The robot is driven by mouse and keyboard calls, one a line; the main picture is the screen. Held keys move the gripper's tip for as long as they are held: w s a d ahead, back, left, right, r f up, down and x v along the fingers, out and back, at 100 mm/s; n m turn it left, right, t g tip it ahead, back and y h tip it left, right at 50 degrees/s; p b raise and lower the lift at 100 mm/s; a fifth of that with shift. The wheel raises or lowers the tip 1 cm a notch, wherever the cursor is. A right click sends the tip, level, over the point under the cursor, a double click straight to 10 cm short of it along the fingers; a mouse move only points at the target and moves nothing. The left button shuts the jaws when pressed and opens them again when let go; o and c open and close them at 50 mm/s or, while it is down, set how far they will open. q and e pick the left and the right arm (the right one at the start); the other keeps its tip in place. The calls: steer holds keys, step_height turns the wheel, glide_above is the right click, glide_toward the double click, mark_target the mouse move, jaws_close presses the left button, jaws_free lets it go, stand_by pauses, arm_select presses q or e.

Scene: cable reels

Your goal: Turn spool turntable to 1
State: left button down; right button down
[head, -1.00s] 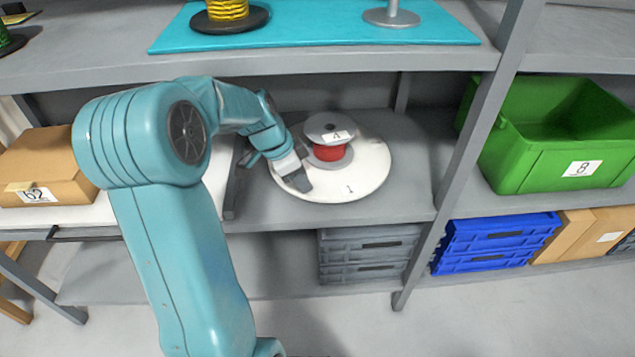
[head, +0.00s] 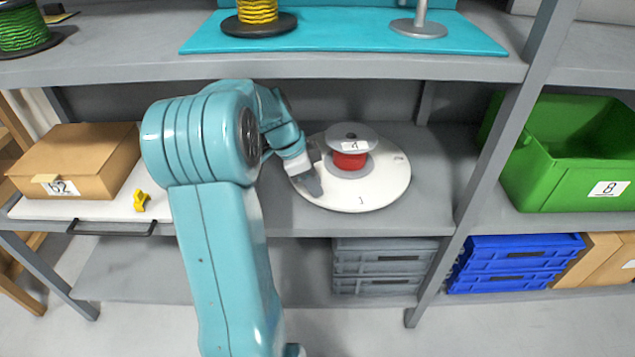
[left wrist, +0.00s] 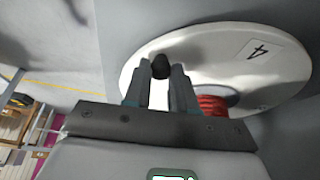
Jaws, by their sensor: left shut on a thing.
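The spool turntable (head: 385,192) is a white round disc on the middle shelf, with a 1 near its front edge and another mark, which looks like a 2, at its right. My left gripper (head: 313,183) is at the disc's left front rim. In the left wrist view, its fingers (left wrist: 160,82) are closed around a dark knob (left wrist: 160,65) in front of a pale disc; red winding shows beside them. The fingers partly hide the rim. My right gripper is out of view.
A shelf with a teal mat (head: 340,38), a yellow spool (head: 257,12) and a grey stand (head: 419,28) overhangs the turntable. A shelf post (head: 497,150) stands to its right, before a green bin (head: 545,185). A cardboard box (head: 75,160) and yellow clip (head: 141,200) are at left.

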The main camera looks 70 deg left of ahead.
arm_select(q)
steer(key=shift+a, duration=0.1)
steer(key=c, duration=1)
jaws_free()
steer(key=shift+o, duration=0.2)
steer(key=shift+r, duration=0.1)
steer(key=shift+s+a+r+p, duration=0.2)
steer(key=shift+s+r+p, duration=0.35)
steer(key=shift+s, duration=0.15)
steer(key=s, duration=0.3)
steer(key=s+a+p, duration=0.1)
steer(key=s, duration=0.3)
steer(key=s+a, duration=0.1)
steer(key=s, duration=0.2)
steer(key=shift+s+a, duration=0.25)
steer(key=shift+s, duration=0.1)
steer(key=shift+f, duration=0.1)
